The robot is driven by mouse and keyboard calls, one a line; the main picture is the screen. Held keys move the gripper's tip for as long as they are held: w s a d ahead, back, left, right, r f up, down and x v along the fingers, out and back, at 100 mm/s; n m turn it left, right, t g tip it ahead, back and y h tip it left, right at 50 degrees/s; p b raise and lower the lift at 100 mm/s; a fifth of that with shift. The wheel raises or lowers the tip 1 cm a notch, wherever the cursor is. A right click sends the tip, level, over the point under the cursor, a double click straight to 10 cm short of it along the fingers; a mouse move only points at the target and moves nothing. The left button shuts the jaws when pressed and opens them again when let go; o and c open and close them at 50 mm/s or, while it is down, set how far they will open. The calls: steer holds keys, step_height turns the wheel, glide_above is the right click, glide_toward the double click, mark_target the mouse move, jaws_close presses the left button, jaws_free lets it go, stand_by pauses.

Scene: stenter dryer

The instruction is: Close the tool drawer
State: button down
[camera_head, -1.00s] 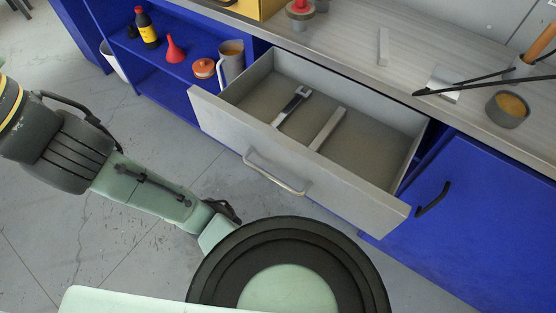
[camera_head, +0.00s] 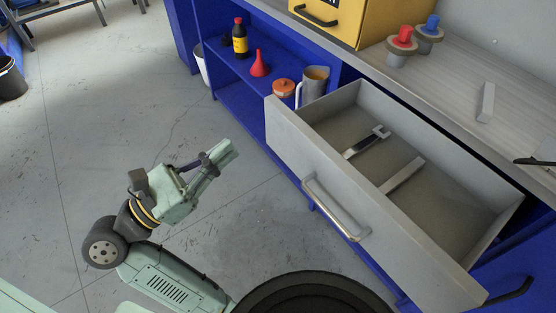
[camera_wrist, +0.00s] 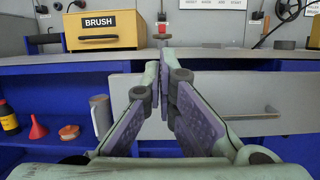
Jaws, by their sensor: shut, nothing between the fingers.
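The grey tool drawer (camera_head: 415,230) is pulled well out of the blue workbench. Its metal bar handle (camera_head: 337,208) is on the front panel, which faces my arm. A wrench (camera_head: 367,142) and a flat grey bar (camera_head: 402,175) lie inside. My gripper (camera_head: 228,151) is shut and empty, to the left of the drawer front and apart from it in the head view. In the wrist view its closed fingers (camera_wrist: 163,72) point at the drawer front (camera_wrist: 240,97), left of the handle (camera_wrist: 252,115). The drawer's inside is hidden there.
Blue open shelves (camera_head: 225,70) left of the drawer hold a dark bottle (camera_head: 240,40), a red funnel (camera_head: 259,64), an orange-lidded pot (camera_head: 283,88) and a jug (camera_head: 313,85). A yellow box (camera_head: 350,20) stands on the worktop. The floor before the bench is clear.

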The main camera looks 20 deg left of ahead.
step_height(320, 180, down, 10)
steer(key=s+g+y, duration=0.2)
steer(key=g, duration=0.1)
steer(key=p, duration=0.3)
glide_toward(295, 154)
steer(key=x, duration=0.7)
